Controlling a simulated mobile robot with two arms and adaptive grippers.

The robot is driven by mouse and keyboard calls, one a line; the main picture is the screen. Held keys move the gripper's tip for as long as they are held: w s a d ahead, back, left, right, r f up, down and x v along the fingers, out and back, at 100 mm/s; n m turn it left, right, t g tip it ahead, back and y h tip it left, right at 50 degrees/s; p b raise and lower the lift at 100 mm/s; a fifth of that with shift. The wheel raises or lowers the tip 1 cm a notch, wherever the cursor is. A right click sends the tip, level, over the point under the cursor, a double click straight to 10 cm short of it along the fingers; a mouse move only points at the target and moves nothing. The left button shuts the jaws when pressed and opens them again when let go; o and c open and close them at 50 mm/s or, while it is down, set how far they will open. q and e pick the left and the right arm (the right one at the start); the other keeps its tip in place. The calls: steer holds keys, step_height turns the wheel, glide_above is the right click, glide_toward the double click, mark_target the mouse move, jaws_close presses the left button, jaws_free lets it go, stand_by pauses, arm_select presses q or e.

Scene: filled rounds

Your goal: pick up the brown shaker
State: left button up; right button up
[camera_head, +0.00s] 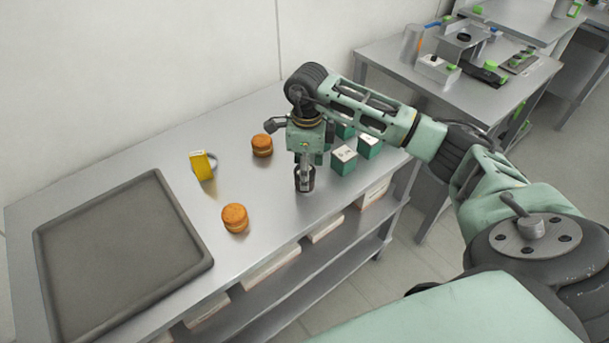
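My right gripper (304,184) reaches in from the right and points down low over the front part of the steel table (205,260). Its dark fingers are close together around a narrow greyish gap. I cannot tell whether a thing is between them. No brown shaker can be made out clearly; one at the fingers would be largely hidden by them. Two orange-brown filled rounds stand on the table: one round (262,146) behind and left of the gripper, and another round (235,218) in front and left of it. My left gripper is not in view.
A dark tray (190,236) covers the table's left end. A yellow object with a ring (201,166) stands between the tray and rounds. Green boxes with white tops (344,161) stand close right of the gripper. Another cluttered table (398,72) is at the back right.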

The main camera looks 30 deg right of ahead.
steer(key=f, duration=0.2)
steer(key=f+p, duration=0.1)
steer(key=shift+w+a+f, duration=0.1)
steer(key=shift+w+f, duration=0.1)
steer(key=shift+f, duration=0.2)
steer(key=c, duration=1.3)
